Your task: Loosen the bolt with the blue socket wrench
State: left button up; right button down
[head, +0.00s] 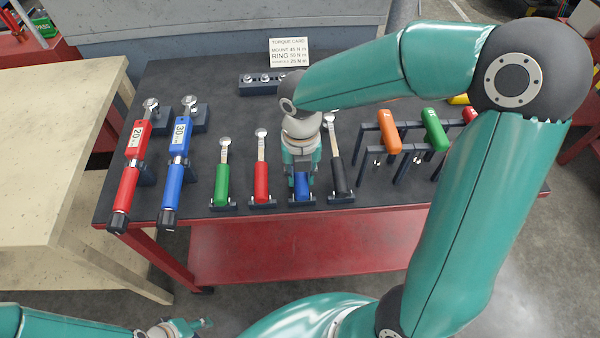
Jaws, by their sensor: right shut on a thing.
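The blue socket wrench (303,187) sits in its dark holder on the tool table, between a red and a black wrench. Only part of its blue handle shows; its head is hidden behind my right arm and gripper. My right gripper (302,178) points down over the blue handle and is shut on it. My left gripper (196,325) is low at the bottom left, away from the table, and too small to read its fingers. No engine shows, and I cannot make out the bolt to be loosened.
A green wrench (222,183), red wrench (261,180) and black wrench (337,172) stand close by. Red (127,180) and blue (177,170) torque wrenches lie left. Orange (388,131) and green (435,130) handled tools hang in racks right. A torque card (289,51) stands behind.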

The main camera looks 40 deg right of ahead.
jog(key=shift+r, duration=0.1)
notch_tip(320, 180, up, 5)
jog(key=p, duration=0.4)
jog(key=shift+p, duration=0.35)
